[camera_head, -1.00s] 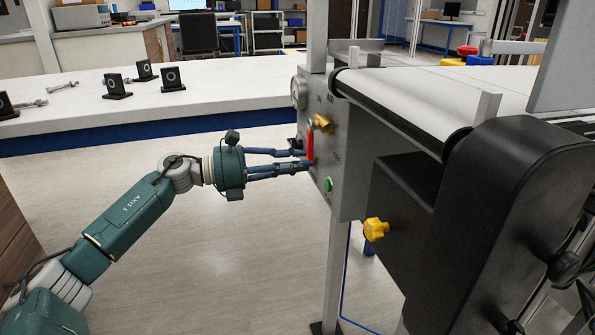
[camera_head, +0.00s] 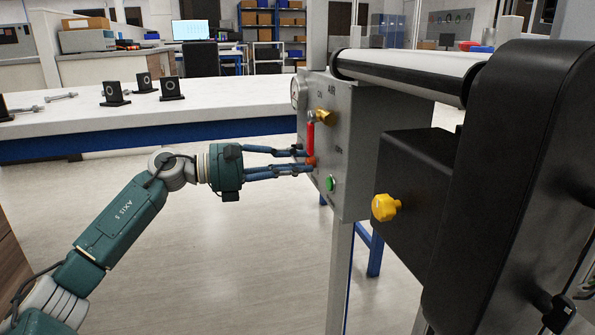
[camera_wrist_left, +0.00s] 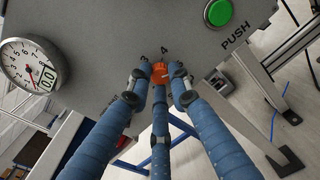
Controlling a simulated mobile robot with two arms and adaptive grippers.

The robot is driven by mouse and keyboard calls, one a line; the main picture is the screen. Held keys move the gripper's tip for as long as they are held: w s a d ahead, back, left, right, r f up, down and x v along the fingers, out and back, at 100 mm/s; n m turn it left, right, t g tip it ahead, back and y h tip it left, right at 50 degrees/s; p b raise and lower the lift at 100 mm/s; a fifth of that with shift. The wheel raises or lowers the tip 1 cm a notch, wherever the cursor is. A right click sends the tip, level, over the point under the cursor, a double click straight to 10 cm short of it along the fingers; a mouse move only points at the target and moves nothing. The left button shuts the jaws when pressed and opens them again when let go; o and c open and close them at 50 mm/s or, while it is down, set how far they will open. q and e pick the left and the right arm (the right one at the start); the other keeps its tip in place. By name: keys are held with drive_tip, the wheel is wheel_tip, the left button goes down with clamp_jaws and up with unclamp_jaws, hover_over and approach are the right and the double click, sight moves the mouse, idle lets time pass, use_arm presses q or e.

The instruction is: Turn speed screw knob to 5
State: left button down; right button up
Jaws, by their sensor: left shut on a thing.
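The orange speed screw knob (camera_head: 311,161) is on the front of the grey control panel (camera_head: 352,130), below a red lever. In the left wrist view the knob (camera_wrist_left: 165,72) sits among the three blue fingers, with the printed numbers 3 and 4 on the panel just beyond it. My left gripper (camera_head: 307,160) is shut on this knob, and the fingers partly hide it. The knob's pointer and exact setting cannot be made out. My right gripper is not in view.
A green PUSH button (camera_head: 331,183) is close below the knob. The red lever (camera_head: 310,139), a brass valve (camera_head: 325,117) and a round gauge (camera_head: 298,92) are above it. A yellow knob (camera_head: 385,207) sticks out from the black housing (camera_head: 410,185). A white table (camera_head: 220,112) stands behind.

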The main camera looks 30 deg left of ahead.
use_arm(q)
drive_tip(key=shift+f, duration=0.4)
drive_tip(key=c, duration=1.6)
unclamp_jaws()
drive_tip(key=shift+r, duration=0.15)
drive_tip(key=shift+a, duration=0.1)
drive_tip(key=v, duration=1.1)
drive_tip(key=shift+s+a, duration=0.3)
